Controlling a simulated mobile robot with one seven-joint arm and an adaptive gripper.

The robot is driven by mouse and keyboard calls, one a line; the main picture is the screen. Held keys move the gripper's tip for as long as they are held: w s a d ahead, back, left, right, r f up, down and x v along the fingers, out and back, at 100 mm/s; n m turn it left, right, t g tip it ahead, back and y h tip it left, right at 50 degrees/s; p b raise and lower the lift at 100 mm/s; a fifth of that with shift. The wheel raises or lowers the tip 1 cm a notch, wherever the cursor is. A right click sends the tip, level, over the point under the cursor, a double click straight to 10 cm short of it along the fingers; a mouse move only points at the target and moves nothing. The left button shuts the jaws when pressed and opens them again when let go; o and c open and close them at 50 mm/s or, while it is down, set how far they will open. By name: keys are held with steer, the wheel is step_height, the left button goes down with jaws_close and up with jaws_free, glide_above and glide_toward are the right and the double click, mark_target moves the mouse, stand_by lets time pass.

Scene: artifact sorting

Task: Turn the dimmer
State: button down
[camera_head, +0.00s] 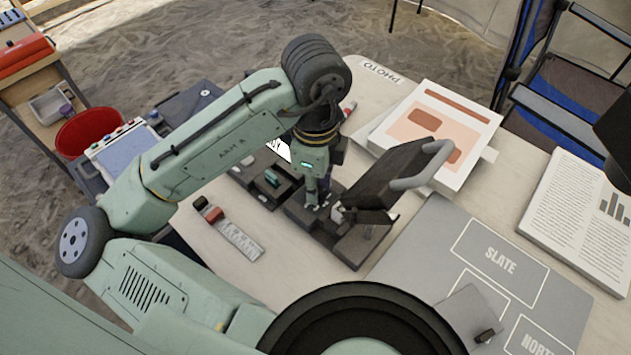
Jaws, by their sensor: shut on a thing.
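My gripper (318,203) points down over the left end of a dark base (350,247) on the table. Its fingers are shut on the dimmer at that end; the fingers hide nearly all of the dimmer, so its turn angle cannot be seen. A tilted dark panel (385,175) with a grey curved handle (425,167) rises from the same base, just right of the fingers.
A dark tray (262,190) with small items lies left of the base. A scale bar (240,243) lies in front. A red bucket (88,135) is far left.

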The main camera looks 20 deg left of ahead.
steer(key=shift+m, duration=0.5)
steer(key=c, duration=1.4)
jaws_free()
steer(key=shift+o, duration=0.2)
step_height(320, 180, up, 12)
